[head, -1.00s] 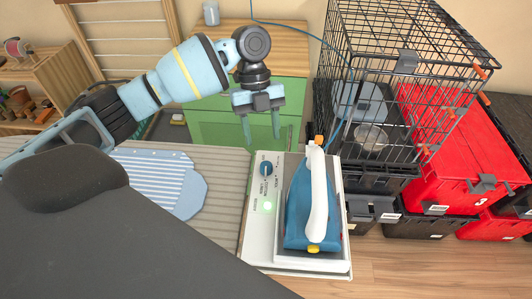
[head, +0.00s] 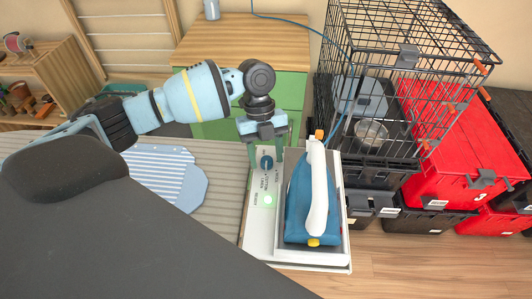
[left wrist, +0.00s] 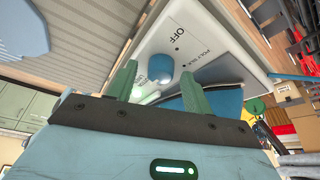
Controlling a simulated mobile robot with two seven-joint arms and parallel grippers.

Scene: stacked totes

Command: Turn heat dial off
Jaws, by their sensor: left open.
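The heat dial (head: 266,163) is a blue knob on the white panel of the iron station (head: 257,226), with a lit green light (head: 268,200) below it. My left gripper (head: 267,150) is open and above the dial, its green fingers on either side of it in the picture. In the left wrist view the dial (left wrist: 160,68) shows just beyond and between the open fingertips (left wrist: 156,72); I cannot tell whether they touch it. The word OFF is printed near the dial there. The blue iron (head: 298,207) with a white handle rests on the station. My right gripper is not in view.
The ironing board (head: 222,165) with a striped blue cloth (head: 160,176) lies to the left. A wire cage (head: 400,70) stands on black totes at the right, beside red totes (head: 450,145). A green cabinet (head: 215,130) is behind. A blue cord runs behind the iron.

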